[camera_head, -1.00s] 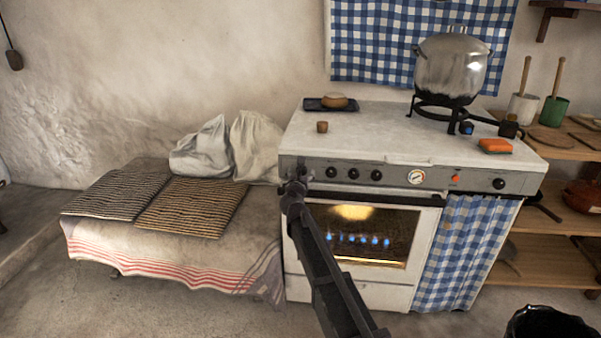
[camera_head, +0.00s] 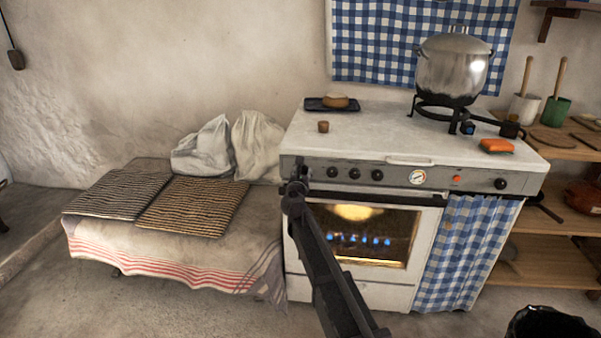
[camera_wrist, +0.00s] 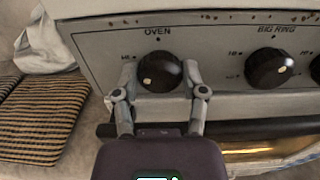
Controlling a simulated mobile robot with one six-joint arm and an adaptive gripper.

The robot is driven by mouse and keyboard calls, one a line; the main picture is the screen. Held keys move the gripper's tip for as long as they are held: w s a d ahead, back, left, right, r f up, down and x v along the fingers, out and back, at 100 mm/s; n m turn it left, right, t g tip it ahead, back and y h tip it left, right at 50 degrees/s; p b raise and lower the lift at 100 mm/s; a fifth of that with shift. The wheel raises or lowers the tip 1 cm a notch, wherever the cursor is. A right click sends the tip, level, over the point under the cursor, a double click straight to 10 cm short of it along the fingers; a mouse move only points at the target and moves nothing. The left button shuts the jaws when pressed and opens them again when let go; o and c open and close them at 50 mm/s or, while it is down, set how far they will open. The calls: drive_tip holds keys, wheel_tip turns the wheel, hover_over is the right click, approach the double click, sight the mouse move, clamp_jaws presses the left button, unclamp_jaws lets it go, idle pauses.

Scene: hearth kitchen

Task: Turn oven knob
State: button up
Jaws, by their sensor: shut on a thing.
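The oven knob (camera_wrist: 158,72) is black with a pale dot and sits under the label "OVEN" in the wrist view. The dot is at the knob's lower left. My gripper (camera_wrist: 158,82) has one finger on each side of this knob and is shut on it. In the head view my gripper (camera_head: 298,180) is at the left end of the stove's control panel (camera_head: 400,176), and my arm hides the oven knob there. The oven window (camera_head: 360,235) glows, with a row of blue flames inside.
The big ring knob (camera_wrist: 268,69) is just to the right. The oven handle bar (camera_wrist: 255,128) runs below the panel. A bench (camera_head: 190,250) with striped cushions stands left of the stove. A large pot (camera_head: 453,70) stands on the stove top.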

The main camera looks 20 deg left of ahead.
drive_tip(key=n, duration=0.6)
drive_tip(key=shift+a+n, duration=0.15)
drive_tip(key=shift+n, duration=0.15)
drive_tip(key=n, duration=0.6)
drive_tip(key=shift+n, duration=0.3)
drive_tip(key=o, duration=1.1)
drive_tip(key=shift+o, duration=0.2)
drive_tip(key=shift+s, duration=0.15)
drive_tip(key=v, duration=1.1)
drive_tip(key=shift+s+d, duration=0.25)
drive_tip(key=shift+s, duration=0.1)
drive_tip(key=shift+d, duration=0.1)
